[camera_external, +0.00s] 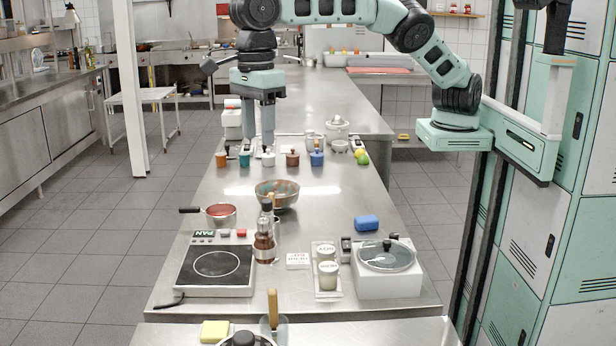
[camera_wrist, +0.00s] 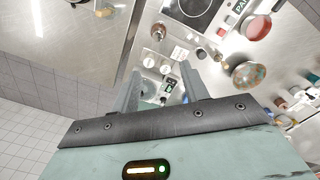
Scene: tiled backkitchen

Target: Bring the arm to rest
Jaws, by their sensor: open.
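My gripper (camera_external: 259,138) hangs from my arm over the steel counter (camera_external: 330,103), left of centre in the external view. Its fingers point down, apart, with nothing between them. In the wrist view the two fingers of my gripper (camera_wrist: 164,78) also stand apart. My arm reaches across the top of the external view from its mount at the right, beside the green lockers. The wrist camera looks down on the counter and the things on it.
A row of small coloured pots, including a blue one (camera_external: 317,158), stands near the gripper in the external view. Nearer are a patterned bowl (camera_external: 284,199), a hotplate (camera_external: 203,284), a red-filled pan (camera_external: 221,210), a blue block (camera_external: 367,223) and a white appliance (camera_external: 400,286).

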